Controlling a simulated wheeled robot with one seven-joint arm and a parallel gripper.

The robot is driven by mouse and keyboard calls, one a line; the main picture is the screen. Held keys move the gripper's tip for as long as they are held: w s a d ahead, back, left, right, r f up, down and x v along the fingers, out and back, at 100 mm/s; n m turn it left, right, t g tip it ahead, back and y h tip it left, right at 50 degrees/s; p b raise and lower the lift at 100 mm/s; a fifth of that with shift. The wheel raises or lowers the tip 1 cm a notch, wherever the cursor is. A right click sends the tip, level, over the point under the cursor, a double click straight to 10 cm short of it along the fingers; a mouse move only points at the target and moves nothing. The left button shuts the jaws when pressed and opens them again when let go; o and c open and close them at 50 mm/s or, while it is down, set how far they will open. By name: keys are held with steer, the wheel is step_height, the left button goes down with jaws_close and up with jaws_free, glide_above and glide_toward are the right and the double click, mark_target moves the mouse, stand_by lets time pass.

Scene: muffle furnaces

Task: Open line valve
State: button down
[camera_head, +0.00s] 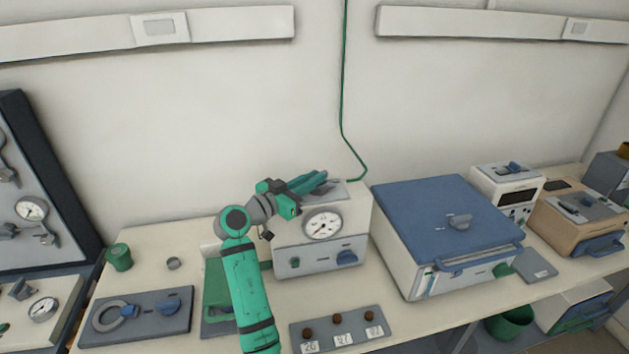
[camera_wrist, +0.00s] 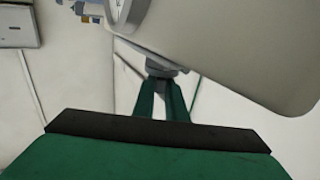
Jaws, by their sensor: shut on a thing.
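A white box unit (camera_head: 345,215) with a round gauge (camera_head: 323,225) and a blue knob stands on the bench. A green line (camera_head: 343,90) runs down the wall to behind this box. My gripper (camera_head: 322,177) reaches over the top of the box from the left. In the wrist view, my gripper's green fingers (camera_wrist: 160,92) are close together on a grey handle-like part (camera_wrist: 160,70) beside the pale box. This looks like the line valve's handle. The fingers hide much of it in the head view, and its exact angle is unclear.
A large box with a blue lid (camera_head: 430,205) stands close to the right. In front lies a grey plate with several brown knobs (camera_head: 337,319). At left are a grey panel (camera_head: 135,317), a green cup (camera_head: 119,257) and a small ring (camera_head: 173,263).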

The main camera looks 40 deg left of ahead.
steer(key=m+h, duration=0.1)
steer(key=m+g+h, duration=0.1)
steer(key=h, duration=0.1)
steer(key=m+h, duration=0.1)
steer(key=shift+w+a+r+h, duration=0.1)
steer(key=shift+w+a+h, duration=0.05)
steer(key=shift+a+h, duration=0.25)
steer(key=shift+w+m+g+h, duration=0.15)
steer(key=shift+m+g+h, duration=1.4)
steer(key=shift+h, duration=0.45)
steer(key=c, duration=1.8)
jaws_free()
steer(key=shift+m, duration=0.25)
steer(key=v, duration=1.1)
steer(key=shift+w+a, duration=0.1)
steer(key=shift+a, duration=0.05)
